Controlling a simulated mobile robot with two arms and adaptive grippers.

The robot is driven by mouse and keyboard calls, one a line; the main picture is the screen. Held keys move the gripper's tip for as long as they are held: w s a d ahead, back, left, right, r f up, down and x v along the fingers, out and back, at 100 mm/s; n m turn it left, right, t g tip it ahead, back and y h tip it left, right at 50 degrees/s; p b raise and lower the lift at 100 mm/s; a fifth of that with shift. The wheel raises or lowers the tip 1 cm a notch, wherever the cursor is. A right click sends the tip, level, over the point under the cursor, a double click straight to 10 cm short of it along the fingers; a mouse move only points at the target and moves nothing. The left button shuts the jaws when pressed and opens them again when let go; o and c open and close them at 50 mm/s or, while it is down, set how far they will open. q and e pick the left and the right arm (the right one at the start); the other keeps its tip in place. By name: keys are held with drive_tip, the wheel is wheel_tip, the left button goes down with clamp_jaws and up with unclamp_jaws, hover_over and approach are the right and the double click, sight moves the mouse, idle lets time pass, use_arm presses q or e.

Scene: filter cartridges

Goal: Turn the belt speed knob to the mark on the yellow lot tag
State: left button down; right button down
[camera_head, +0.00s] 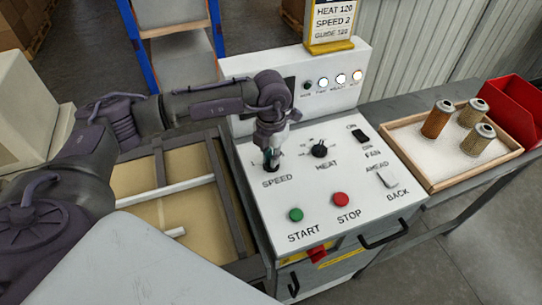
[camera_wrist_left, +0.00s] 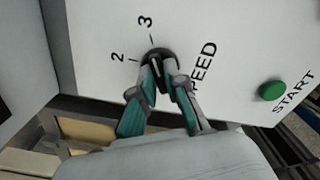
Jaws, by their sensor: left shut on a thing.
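The speed knob (camera_wrist_left: 157,56) is black and sits on the white control panel (camera_head: 318,200) beside the label SPEED. In the left wrist view the marks 2 and 3 show next to it, and its pointer is mostly hidden by my fingers. My left gripper (camera_wrist_left: 161,68) is shut on the knob from above. In the head view my left gripper (camera_head: 271,160) covers most of the knob. The yellow lot tag (camera_head: 331,30) stands on top of the panel's back and reads HEAT 120, SPEED 2, and a guide line. My right gripper is not in view.
The heat knob (camera_head: 319,150) is close to the right of my gripper. Green START (camera_head: 295,215) and red STOP (camera_head: 341,199) buttons lie in front. A fan switch (camera_head: 361,136) and a tray (camera_head: 437,185) with cartridges stand to the right.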

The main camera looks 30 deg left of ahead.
use_arm(q)
drive_tip(key=shift+s+f, duration=0.1)
drive_tip(key=shift+f, duration=0.05)
drive_tip(key=shift+f+n+b, duration=0.15)
drive_tip(key=shift+n+b, duration=0.65)
drive_tip(key=shift+n, duration=0.4)
drive_tip(key=n+b, duration=0.1)
drive_tip(key=n, duration=0.2)
drive_tip(key=shift+b, duration=0.35)
drive_tip(key=n+b, duration=0.1)
drive_tip(key=n, duration=0.2)
drive_tip(key=shift+n, duration=0.4)
drive_tip(key=shift+s+n+b, duration=0.1)
drive_tip(key=shift+n+b, duration=0.3)
drive_tip(key=shift+n, duration=0.9)
drive_tip(key=c, duration=0.5)
unclamp_jaws()
